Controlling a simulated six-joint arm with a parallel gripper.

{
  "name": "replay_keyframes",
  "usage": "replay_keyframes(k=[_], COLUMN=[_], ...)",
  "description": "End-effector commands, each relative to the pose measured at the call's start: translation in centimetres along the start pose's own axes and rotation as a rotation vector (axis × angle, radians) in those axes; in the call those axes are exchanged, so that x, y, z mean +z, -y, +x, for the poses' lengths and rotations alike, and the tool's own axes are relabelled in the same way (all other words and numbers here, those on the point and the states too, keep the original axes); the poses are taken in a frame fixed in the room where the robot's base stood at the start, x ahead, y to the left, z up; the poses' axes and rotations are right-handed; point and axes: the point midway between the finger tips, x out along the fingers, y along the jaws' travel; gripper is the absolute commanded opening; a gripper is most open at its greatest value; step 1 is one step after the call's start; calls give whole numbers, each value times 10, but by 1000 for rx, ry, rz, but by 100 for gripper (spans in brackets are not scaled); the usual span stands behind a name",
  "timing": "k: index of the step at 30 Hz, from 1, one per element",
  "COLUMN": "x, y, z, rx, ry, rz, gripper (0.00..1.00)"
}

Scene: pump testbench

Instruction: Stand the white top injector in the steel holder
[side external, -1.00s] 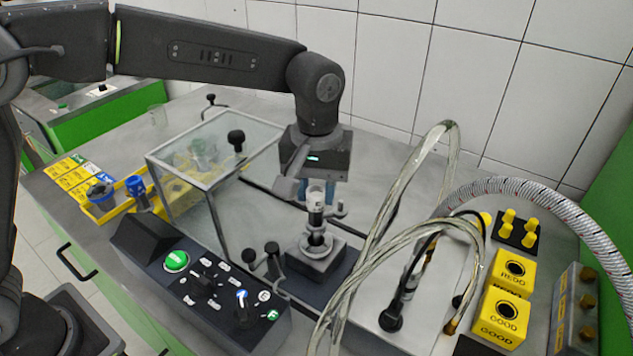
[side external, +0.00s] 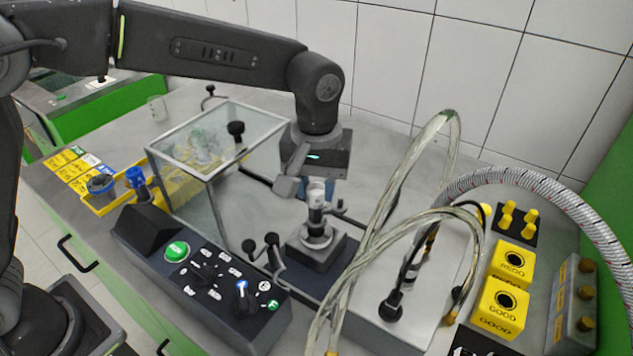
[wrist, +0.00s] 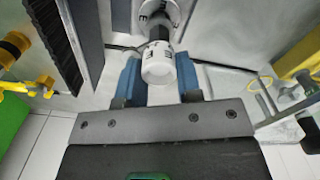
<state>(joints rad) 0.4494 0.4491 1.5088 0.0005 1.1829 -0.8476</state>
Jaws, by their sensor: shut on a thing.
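The white top injector (side external: 316,192) stands upright below my gripper (side external: 312,186), its lower end at the steel holder (side external: 318,236) on a dark block. In the wrist view the injector's white cap (wrist: 158,64) is between the two blue fingers of my gripper (wrist: 160,80). The fingers are shut on the injector. The steel holder also shows in the wrist view (wrist: 158,10), beyond the injector. I cannot tell how deep the injector's tip sits in the holder.
A glass-sided box (side external: 215,150) stands left of the holder. A control panel (side external: 205,280) with a green button is in front. Clear hoses (side external: 375,240) arch close on the right.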

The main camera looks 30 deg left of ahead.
Motion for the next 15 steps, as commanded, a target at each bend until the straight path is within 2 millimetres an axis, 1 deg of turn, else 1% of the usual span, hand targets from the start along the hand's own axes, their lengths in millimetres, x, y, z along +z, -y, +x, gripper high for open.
replay_keyframes(k=[15], x=[0], y=[0], z=[14], rx=[0], ry=[0], rz=[0], gripper=[0])
